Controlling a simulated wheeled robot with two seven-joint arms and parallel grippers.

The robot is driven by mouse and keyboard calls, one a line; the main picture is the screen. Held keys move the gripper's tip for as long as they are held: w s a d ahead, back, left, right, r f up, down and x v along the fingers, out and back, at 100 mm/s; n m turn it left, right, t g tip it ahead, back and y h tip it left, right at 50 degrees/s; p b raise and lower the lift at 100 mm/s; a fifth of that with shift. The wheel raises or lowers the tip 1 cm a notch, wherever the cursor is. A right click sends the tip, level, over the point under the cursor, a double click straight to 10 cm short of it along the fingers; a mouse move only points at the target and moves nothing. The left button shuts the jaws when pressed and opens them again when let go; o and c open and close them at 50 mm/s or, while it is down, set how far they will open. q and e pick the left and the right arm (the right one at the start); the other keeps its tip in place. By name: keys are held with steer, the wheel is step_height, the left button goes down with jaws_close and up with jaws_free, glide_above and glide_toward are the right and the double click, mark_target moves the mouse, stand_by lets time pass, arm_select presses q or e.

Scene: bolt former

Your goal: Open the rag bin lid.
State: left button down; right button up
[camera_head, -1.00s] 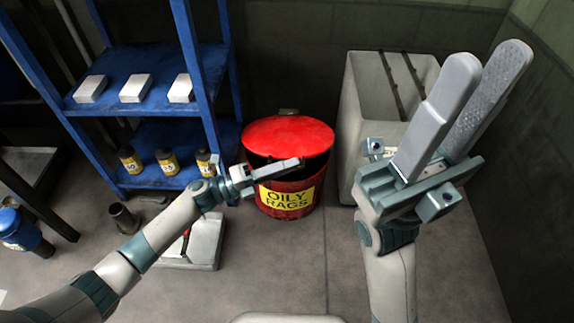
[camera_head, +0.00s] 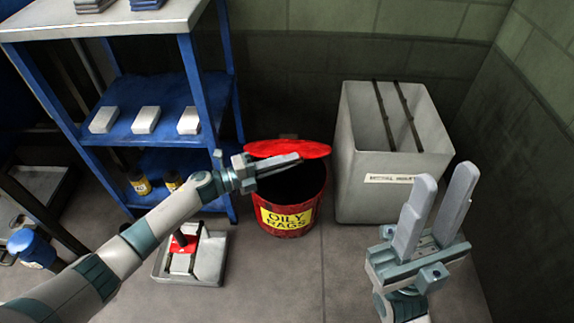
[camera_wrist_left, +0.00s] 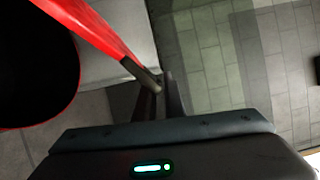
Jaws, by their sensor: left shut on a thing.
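The red rag bin (camera_head: 318,205) stands on the floor with a yellow "OILY RAGS" label. Its red lid (camera_head: 310,149) is tilted up at the back, and the dark inside of the bin shows below it. My left gripper (camera_head: 290,162) is at the lid's front edge. In the left wrist view, the lid (camera_wrist_left: 95,22) slopes down to a dark tab (camera_wrist_left: 141,74), which runs into the nearly closed fingers (camera_wrist_left: 158,103). The dark bin opening shows at the left there. My right gripper (camera_head: 435,215) is open and empty, away from the bin.
A blue shelf rack (camera_head: 160,110) with white boxes stands left of the bin. A grey open container (camera_head: 390,190) stands close on the right. A grey tray (camera_head: 208,262) with a red item lies in front left. The floor in front of the bin is clear.

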arm_select(q)
steer(key=shift+w+r, duration=0.2)
steer(key=shift+r, duration=0.05)
steer(key=c, duration=1.8)
jaws_free()
steer(key=shift+c, duration=0.2)
steer(key=shift+a, duration=0.1)
